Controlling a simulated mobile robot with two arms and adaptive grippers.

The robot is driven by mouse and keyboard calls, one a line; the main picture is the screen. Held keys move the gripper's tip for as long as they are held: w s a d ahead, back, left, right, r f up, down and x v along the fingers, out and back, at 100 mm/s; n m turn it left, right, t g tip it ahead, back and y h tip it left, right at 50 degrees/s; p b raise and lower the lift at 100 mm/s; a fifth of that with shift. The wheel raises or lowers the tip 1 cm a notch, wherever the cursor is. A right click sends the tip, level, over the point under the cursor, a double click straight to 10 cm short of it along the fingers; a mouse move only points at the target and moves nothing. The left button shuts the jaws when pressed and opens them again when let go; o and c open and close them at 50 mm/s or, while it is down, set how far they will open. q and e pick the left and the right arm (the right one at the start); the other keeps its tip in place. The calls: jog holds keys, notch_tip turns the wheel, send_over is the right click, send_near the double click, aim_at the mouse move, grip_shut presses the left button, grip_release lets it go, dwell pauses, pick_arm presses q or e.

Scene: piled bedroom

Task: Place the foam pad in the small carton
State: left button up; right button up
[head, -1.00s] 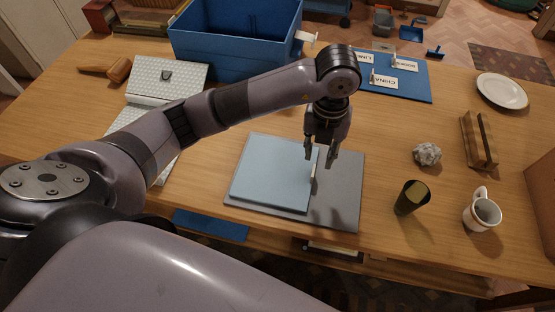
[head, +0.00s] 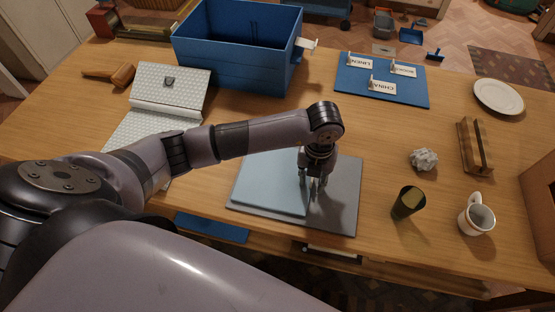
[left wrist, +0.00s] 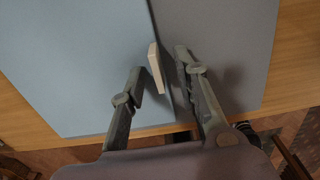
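A flat light blue square slab (head: 268,183), which may be the foam pad, lies on a grey mat (head: 345,195) near the table's front edge. A pale upright tab (left wrist: 155,68) stands at the slab's edge in the left wrist view. My left gripper (head: 313,187) points down over that edge. In the left wrist view its open fingers (left wrist: 160,62) stand either side of the tab, with gaps. The tab is hidden behind the gripper in the head view. A brown box (head: 541,190), cut off at the right edge, may be the small carton. My right gripper is not in view.
A blue bin (head: 235,75) stands at the back. A blue board with labels (head: 405,93), a plate (head: 498,97), a wooden holder (head: 476,150), a crumpled ball (head: 424,159), a dark cup (head: 408,203) and a white mug (head: 476,220) stand to the right. A patterned white case (head: 170,92) lies left.

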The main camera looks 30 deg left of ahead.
pick_arm(q)
jog(key=shift+c, duration=0.5)
grip_shut()
